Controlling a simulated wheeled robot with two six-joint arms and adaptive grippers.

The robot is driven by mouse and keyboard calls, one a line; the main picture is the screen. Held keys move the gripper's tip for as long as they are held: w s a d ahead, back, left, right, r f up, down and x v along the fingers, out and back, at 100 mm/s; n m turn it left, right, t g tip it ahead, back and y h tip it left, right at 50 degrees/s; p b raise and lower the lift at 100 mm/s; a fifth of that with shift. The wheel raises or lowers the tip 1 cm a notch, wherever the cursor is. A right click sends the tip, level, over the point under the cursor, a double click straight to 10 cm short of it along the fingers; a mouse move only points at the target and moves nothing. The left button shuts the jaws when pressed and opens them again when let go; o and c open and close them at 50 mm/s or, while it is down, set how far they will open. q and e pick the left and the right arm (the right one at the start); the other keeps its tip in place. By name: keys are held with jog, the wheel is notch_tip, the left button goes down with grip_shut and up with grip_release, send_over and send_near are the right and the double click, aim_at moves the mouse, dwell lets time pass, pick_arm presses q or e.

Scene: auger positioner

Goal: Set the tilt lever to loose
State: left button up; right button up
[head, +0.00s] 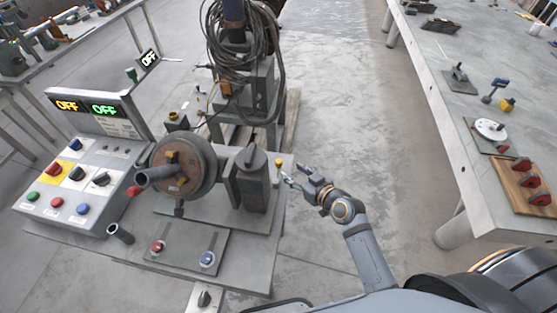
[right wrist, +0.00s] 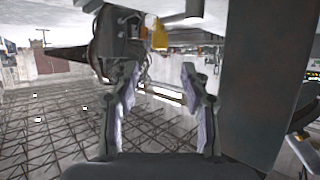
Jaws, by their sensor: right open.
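The positioner (head: 254,187) stands on a grey bench, with a round brown faceplate (head: 183,165) facing left. A small lever with a yellow knob (head: 278,162) sticks up at the right side of its grey housing; it may be the tilt lever, but no label can be read. My right gripper (head: 289,177) is just right of and slightly below this knob, apart from it. In the right wrist view my right gripper (right wrist: 160,108) is open, with nothing between its fingers. A yellow part (right wrist: 159,36) shows above the fingers, and a dark grey wall is close on the right. My left gripper is not in view.
A plate with red and blue knobs (head: 183,250) lies in front of the positioner. A cable-hung column is behind. The floor right of my right arm is clear up to another table (head: 470,90).

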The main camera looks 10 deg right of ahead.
aim_at(280, 162)
jog(key=p+x, duration=0.1)
jog(key=x, duration=0.9)
grip_shut()
